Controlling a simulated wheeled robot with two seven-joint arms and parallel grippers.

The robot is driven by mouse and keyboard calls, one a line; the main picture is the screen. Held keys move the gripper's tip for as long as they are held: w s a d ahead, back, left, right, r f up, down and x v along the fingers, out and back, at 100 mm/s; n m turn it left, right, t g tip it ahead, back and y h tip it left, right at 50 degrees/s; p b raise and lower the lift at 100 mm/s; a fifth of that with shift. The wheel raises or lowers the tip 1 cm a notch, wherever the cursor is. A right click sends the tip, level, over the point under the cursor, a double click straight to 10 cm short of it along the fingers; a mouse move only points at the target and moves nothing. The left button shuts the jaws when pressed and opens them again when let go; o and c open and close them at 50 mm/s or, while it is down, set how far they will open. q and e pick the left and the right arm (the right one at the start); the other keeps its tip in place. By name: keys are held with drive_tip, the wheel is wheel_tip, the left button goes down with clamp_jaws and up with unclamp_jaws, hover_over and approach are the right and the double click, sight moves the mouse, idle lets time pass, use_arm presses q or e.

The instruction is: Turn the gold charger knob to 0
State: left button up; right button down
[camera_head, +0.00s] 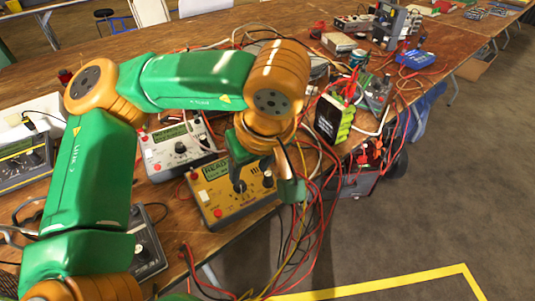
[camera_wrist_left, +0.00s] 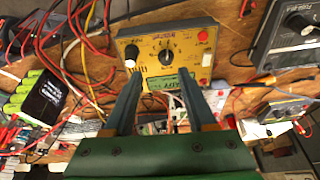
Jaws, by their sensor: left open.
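The gold charger (camera_head: 219,208) lies near the table's front edge, with a lit display and a black centre knob (camera_head: 240,187). In the left wrist view the gold charger (camera_wrist_left: 190,40) shows upside down, its centre knob (camera_wrist_left: 167,57) just past and between the two fingers. The dial marks are too small to read. My left gripper (camera_head: 264,184) is open and empty above the charger's face; in its wrist view the fingertips (camera_wrist_left: 159,74) stand apart over the display side, with no visible contact on the knob. My right gripper is out of view.
A white-grey charger (camera_head: 165,160) stands behind the gold one and a grey-green unit (camera_head: 25,160) at the far left. A black-and-green battery pack (camera_head: 328,120) is to the right. Red, black and yellow cables hang over the table edge beside the gold charger. Open floor lies in front.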

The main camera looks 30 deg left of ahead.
sight(240, 185)
use_arm(q)
drive_tip(key=x, duration=0.2)
drive_tip(key=b+x, duration=0.1)
drive_tip(key=x, duration=0.1)
drive_tip(key=s+b+x, duration=0.1)
drive_tip(key=x, duration=0.1)
drive_tip(key=shift+s+a, duration=0.1)
drive_tip(key=shift+a, duration=0.25)
drive_tip(key=shift+f, duration=0.2)
drive_tip(key=shift+r, duration=0.1)
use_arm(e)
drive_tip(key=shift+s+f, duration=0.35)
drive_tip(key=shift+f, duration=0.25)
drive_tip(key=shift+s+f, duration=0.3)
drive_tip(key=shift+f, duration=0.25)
use_arm(q)
clamp_jaws()
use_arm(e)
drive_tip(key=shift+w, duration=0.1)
